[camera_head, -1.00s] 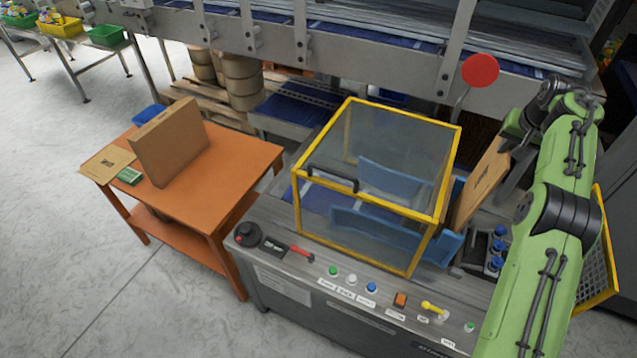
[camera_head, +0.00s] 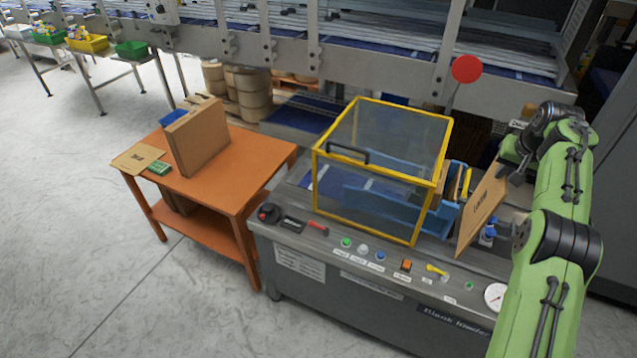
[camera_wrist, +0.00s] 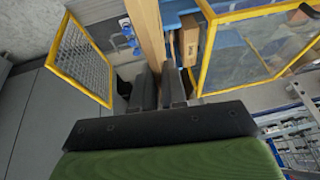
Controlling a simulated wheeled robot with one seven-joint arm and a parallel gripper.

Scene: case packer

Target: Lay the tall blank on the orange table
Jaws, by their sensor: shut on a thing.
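The tall blank (camera_head: 481,212) is a flat brown cardboard sheet with dark print. It is held upright and tilted at the right of the yellow-framed guard. My gripper (camera_head: 509,172) is shut on its upper right edge. In the wrist view my gripper's dark fingers (camera_wrist: 158,88) close on the blank (camera_wrist: 146,35), seen edge-on. The orange table (camera_head: 245,160) stands at the left, well away from the blank. On it are an upright brown carton (camera_head: 199,140), a flat brown sheet (camera_head: 136,159), a small green item (camera_head: 159,168) and a blue item (camera_head: 174,117).
The clear guard box (camera_head: 380,170) with yellow frame stands between the blank and the orange table. The machine's front panel carries buttons, a red lever (camera_head: 317,229) and a yellow lever (camera_head: 436,269). A red disc (camera_head: 467,69) rises behind. The table's front right is bare.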

